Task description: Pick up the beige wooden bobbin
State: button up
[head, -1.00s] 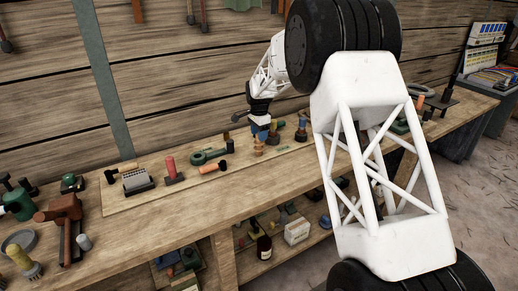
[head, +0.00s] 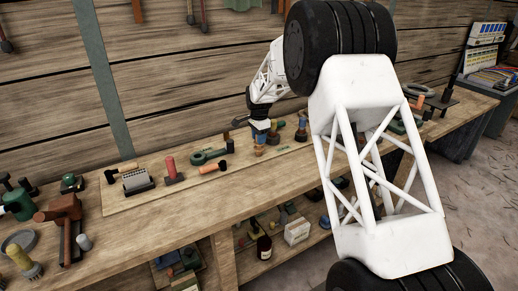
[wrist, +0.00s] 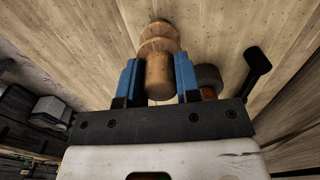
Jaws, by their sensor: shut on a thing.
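The beige wooden bobbin (wrist: 159,68) shows in the wrist view between the two blue fingers of my gripper (wrist: 157,80). The fingers are shut on its lower body, and its rounded far end extends beyond them toward the wooden board. In the head view my gripper (head: 259,137) is low over the board on the workbench, with the bobbin (head: 258,150) small at its fingertips. I cannot tell whether the bobbin still touches the board.
A dark-topped piece (wrist: 208,78) stands close beside the right finger. On the board are a green ring-shaped tool (head: 205,157), a red-handled tool (head: 171,168) and a grey brush-like block (head: 136,181). The plank wall rises behind the bench.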

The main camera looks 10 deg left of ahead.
jog(key=o, duration=0.3)
grip_shut()
jog(key=shift+r, duration=1.2)
jog(key=shift+r, duration=2.3)
